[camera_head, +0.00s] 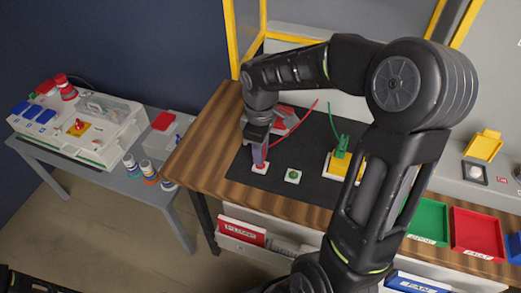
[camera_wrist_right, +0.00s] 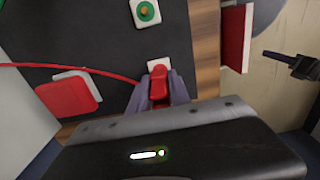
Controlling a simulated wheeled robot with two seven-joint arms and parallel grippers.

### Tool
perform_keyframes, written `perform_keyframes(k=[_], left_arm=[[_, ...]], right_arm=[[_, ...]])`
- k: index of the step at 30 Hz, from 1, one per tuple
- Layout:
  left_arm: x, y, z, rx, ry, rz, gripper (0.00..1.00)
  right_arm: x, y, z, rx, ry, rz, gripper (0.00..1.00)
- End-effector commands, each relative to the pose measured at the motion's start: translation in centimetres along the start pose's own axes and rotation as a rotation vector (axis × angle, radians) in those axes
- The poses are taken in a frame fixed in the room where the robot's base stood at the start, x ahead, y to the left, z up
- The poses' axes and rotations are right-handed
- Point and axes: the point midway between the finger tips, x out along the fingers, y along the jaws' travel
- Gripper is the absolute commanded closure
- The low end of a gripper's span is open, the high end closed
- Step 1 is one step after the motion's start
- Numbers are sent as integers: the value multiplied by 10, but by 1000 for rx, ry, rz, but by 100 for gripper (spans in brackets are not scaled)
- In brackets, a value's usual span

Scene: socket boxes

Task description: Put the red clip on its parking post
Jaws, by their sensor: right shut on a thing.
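My right gripper (camera_head: 258,155) reaches down over the dark mat. In the right wrist view it (camera_wrist_right: 158,96) is shut on the red clip (camera_wrist_right: 159,82), with one finger on each side. The clip is right over a small white square base (camera_wrist_right: 157,64), which shows in the head view (camera_head: 260,172) under the fingertips. The post there is hidden, so I cannot tell whether the clip touches it. A red cable (camera_wrist_right: 85,69) runs from the clip past a red block (camera_wrist_right: 68,97). A dark gripper-like part, likely my left gripper (camera_wrist_right: 304,66), shows at the right wrist view's edge.
A green post on a white square (camera_head: 293,176) stands beside the red one. A green clip (camera_head: 342,146) with a green cable is on a yellow-and-white block. Green and red trays (camera_head: 478,234) are at right. A side table with a device (camera_head: 80,125) stands at left.

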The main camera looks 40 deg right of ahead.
Motion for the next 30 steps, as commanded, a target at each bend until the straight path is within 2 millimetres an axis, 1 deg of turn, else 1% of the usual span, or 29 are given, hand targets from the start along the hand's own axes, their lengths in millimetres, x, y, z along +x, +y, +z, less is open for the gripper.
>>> perform_keyframes(k=[7,16,26,30], left_arm=[[1,0,0,0,0,0,77],[10,-4,0,0,0,0,77],[9,-4,0,0,0,0,77],[12,-4,0,0,0,0,77]], right_arm=[[1,0,0,0,0,0,100],[14,0,0,-1,0,0,100],[14,0,0,-1,0,0,100],[18,0,0,-1,-1,-1,100]])
